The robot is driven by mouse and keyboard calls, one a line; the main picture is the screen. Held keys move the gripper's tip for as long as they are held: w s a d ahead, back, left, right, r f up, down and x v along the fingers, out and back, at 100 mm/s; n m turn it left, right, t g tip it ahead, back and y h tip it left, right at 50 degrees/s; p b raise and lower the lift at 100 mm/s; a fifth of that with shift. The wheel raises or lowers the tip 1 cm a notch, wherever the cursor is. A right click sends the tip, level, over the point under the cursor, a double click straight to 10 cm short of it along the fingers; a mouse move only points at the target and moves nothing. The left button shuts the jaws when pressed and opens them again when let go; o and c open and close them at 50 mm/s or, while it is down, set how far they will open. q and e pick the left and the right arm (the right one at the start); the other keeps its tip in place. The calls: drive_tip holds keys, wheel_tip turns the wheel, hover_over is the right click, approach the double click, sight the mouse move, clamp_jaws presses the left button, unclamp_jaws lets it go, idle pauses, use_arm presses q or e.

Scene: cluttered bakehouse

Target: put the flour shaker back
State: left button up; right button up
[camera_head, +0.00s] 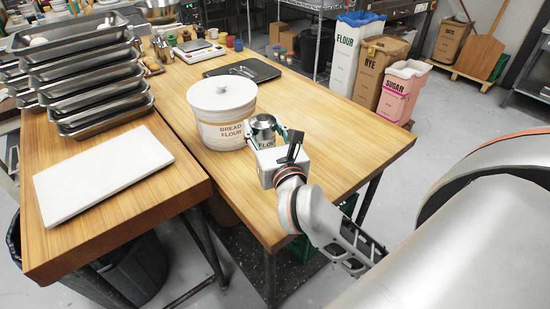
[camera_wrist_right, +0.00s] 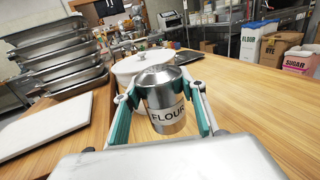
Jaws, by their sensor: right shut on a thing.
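The flour shaker (camera_head: 264,125) is a small steel can with a domed lid. Its label reading FLOUR faces me in the right wrist view (camera_wrist_right: 167,102). My right gripper (camera_wrist_right: 160,112) is shut on the shaker, with a green-padded finger on each side; it also shows in the head view (camera_head: 268,140). The shaker is upright, just right of the white bread flour crock (camera_head: 222,110). I cannot tell whether its base touches the table. My left gripper is not in view.
A dark tray (camera_head: 245,70) lies behind the crock, with a scale (camera_head: 199,50) farther back. Stacked metal pans (camera_head: 95,80) and a white board (camera_head: 100,172) occupy the left table. The wooden table (camera_head: 340,130) is clear to the right of the shaker.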

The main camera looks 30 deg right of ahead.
drive_tip(key=w+d+r+m+g+h, duration=0.2)
drive_tip(key=w+d+r+m+h, duration=0.15)
drive_tip(key=w+d+r, duration=0.4)
drive_tip(key=shift+n+h, duration=0.35)
drive_tip(key=shift+s+a+f+b, duration=0.25)
drive_tip(key=shift+f+b, duration=0.4)
drive_tip(key=shift+f, duration=2.4)
drive_tip(key=shift+s+a+f+b, duration=0.2)
drive_tip(key=shift+f+b, duration=0.45)
drive_tip(key=shift+f, duration=2.45)
drive_tip(key=shift+s+a+f+b, duration=0.1)
drive_tip(key=shift+s+f+b, duration=0.4)
drive_tip(key=shift+f, duration=2.55)
drive_tip(key=shift+w, duration=0.2)
drive_tip(key=shift+f, duration=0.1)
drive_tip(key=shift+f+b, duration=0.15)
drive_tip(key=shift+b, duration=0.15)
drive_tip(key=o, duration=1.2)
drive_tip(key=shift+o, duration=0.3)
